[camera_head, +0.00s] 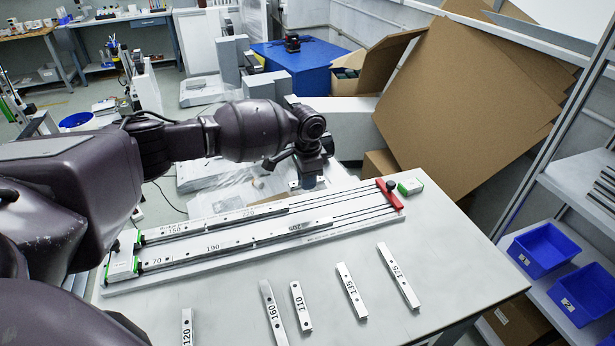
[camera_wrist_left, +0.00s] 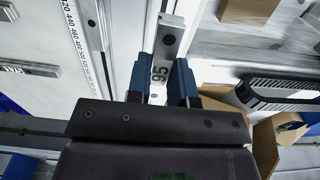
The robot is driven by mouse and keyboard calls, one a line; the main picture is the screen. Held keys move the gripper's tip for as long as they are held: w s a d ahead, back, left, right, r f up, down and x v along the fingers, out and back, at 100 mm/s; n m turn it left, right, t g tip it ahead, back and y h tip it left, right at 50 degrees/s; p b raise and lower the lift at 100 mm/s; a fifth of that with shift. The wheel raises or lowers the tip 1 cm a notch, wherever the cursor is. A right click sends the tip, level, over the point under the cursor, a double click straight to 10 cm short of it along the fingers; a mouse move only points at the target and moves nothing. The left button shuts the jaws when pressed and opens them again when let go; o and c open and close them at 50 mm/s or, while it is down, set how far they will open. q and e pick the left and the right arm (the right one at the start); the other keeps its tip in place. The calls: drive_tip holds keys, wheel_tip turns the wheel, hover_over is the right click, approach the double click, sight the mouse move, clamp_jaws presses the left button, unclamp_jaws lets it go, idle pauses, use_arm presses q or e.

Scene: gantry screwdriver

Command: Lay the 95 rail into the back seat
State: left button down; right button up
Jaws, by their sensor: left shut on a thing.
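My left gripper (camera_head: 312,178) is above the far edge of the long fixture (camera_head: 222,254); it also shows in the left wrist view (camera_wrist_left: 168,90). Its blue fingers are shut on the 95 rail (camera_wrist_left: 170,38), a light metal bar whose number shows between them. In the head view this rail is mostly hidden behind the gripper. The fixture's back seat holds the 150 rail (camera_head: 184,229) and the 220 rail (camera_head: 250,212) at its left. Thin dark rods show bare to their right, up to the red clamp bar (camera_head: 388,194). My right gripper is not in view.
The front seat holds rails 70 (camera_head: 160,262), 190 (camera_head: 214,247) and 205 (camera_head: 295,228). Several loose rails, such as the 160 (camera_head: 273,312) and 175 (camera_head: 398,275), lie on the near table (camera_head: 450,250). Cardboard (camera_head: 460,100) leans behind, right. Blue bins (camera_head: 543,249) stand on a right shelf.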

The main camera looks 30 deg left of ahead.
sight(307, 205)
use_arm(q)
wheel_tip(307, 205, down, 4)
drive_tip(key=shift+r+b, duration=0.15)
drive_tip(key=shift+b, duration=0.6)
drive_tip(key=shift+f, duration=0.95)
drive_tip(key=shift+b, duration=0.3)
drive_tip(key=shift+f, duration=0.15)
drive_tip(key=shift+f, duration=0.45)
